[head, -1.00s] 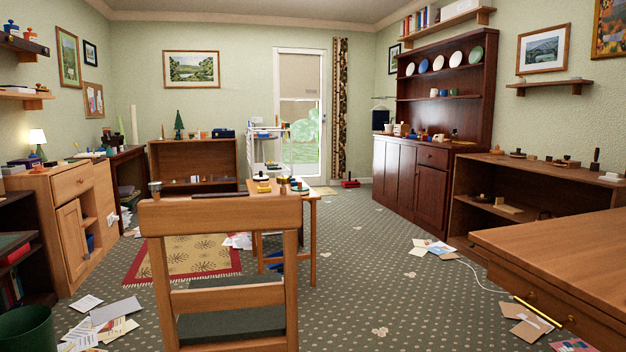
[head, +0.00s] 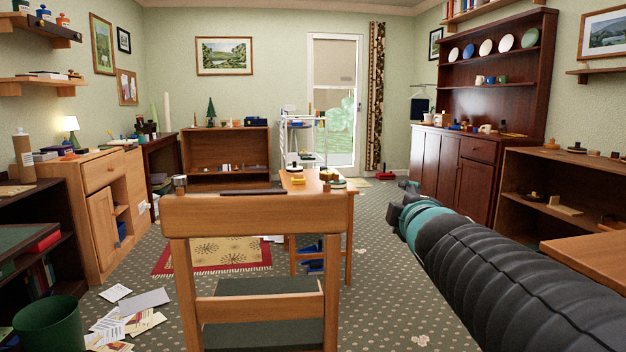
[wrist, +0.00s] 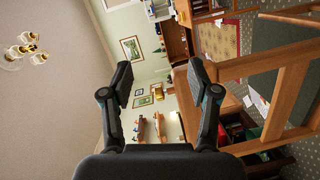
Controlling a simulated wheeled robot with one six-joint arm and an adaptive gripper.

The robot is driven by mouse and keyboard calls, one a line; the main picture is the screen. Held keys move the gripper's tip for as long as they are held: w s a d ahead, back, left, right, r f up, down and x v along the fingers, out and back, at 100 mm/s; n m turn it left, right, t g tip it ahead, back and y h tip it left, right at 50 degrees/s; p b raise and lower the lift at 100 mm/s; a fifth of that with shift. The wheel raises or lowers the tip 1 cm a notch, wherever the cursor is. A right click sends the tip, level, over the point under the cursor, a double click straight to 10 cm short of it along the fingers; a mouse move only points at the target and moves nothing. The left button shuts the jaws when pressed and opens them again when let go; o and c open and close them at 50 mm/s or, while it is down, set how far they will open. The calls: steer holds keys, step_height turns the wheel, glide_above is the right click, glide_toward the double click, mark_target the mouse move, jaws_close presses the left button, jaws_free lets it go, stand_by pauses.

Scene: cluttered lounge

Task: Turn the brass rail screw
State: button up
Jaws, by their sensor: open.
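A wooden chair (head: 255,208) stands close in front of me, its back toward me. A small metallic, knob-like piece (head: 180,184) sits on top of its left post. It may be the brass rail screw, but it is too small to be sure. The chair (wrist: 288,95) shows at the right of that tilted view, apart from the fingers.
A small table (head: 318,187) with several items stands just beyond the chair. A green bin (head: 50,325) and loose papers (head: 125,318) lie at lower left. A wooden cabinet (head: 85,170) is on the left, a dark dresser (head: 480,150) at right. Carpet is open between table and dresser.

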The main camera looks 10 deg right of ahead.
mark_target(327, 174)
steer(key=w+r+n+t+y, duration=0.3)
steer(key=w+r+n+y, duration=0.5)
steer(key=n, duration=0.8)
step_height(327, 174, down, 6)
steer(key=n+g+y+b, duration=0.1)
steer(key=n+g+y, duration=0.7)
steer(key=n, duration=0.8)
steer(key=shift+t+y, duration=0.3)
steer(key=shift+y, duration=0.1)
steer(key=x, duration=0.4)
steer(key=p+x, duration=0.1)
steer(key=x, duration=0.4)
steer(key=s+x, duration=0.1)
steer(key=x, duration=0.3)
steer(key=shift+w+a, duration=0.3)
steer(key=shift+a, duration=0.35)
jaws_close()
